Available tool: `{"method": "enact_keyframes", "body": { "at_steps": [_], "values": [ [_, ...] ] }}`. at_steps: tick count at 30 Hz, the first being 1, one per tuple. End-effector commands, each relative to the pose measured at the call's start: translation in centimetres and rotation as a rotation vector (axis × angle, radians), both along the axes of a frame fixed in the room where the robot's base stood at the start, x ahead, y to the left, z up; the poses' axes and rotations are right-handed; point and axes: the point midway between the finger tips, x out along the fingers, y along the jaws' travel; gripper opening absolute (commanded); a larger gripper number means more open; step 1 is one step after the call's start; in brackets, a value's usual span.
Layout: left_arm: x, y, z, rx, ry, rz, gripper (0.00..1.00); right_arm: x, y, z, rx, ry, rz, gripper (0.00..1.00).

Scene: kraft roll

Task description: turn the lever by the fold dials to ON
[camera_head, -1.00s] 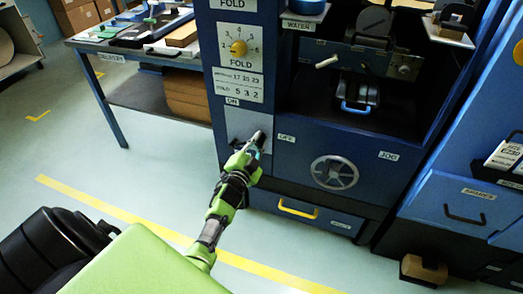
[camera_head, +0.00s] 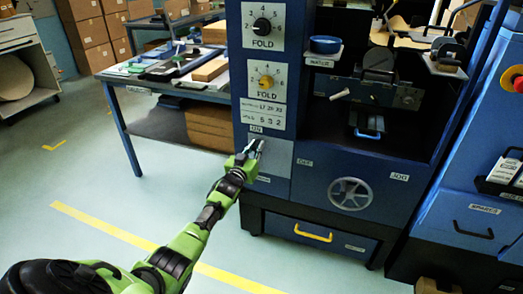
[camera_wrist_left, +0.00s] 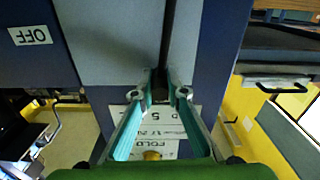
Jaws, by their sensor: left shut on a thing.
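My left gripper (camera_head: 257,147) is at the front of the grey lever plate (camera_head: 280,162), just below the ON label (camera_head: 256,129). It is shut on the lever, which its fingers mostly hide in the head view. In the left wrist view, a dark bar that looks like the lever (camera_wrist_left: 167,35) runs up from between the gripper fingertips (camera_wrist_left: 160,80). The OFF label (camera_head: 305,162) is to the right of the plate. The black fold dial (camera_head: 262,26) and yellow fold dial (camera_head: 266,81) are above. My right gripper is out of view.
A handwheel (camera_head: 350,194) and a drawer with a yellow handle (camera_head: 313,233) are on the blue machine, right of and below the lever. A workbench (camera_head: 165,84) with boards and tools stands at left. The floor in front is clear.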

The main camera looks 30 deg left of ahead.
Motion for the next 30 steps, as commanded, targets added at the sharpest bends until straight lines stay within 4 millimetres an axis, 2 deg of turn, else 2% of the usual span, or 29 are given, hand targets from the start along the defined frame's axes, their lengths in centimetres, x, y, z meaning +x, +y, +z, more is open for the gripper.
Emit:
{"method": "enact_keyframes", "body": {
  "at_steps": [9, 26, 27, 28, 30],
  "values": [
    [-0.3, 1.6, 0.2, -0.117, -0.03, 0.001, 0.0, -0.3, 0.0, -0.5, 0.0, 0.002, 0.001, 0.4],
    [-0.4, 2.0, 0.2, -0.142, -0.035, 0.002, 0.0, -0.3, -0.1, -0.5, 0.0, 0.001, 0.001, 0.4],
    [-0.4, 2.0, 0.2, -0.142, -0.035, 0.002, 0.24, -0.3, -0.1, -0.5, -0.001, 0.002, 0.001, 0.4],
    [-0.4, 2.0, 0.2, -0.142, -0.035, 0.002, 0.3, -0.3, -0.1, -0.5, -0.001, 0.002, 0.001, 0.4],
    [-0.4, 1.9, 0.2, -0.141, -0.035, 0.001, 0.3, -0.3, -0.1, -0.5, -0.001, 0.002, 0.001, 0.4]
  ]
}}
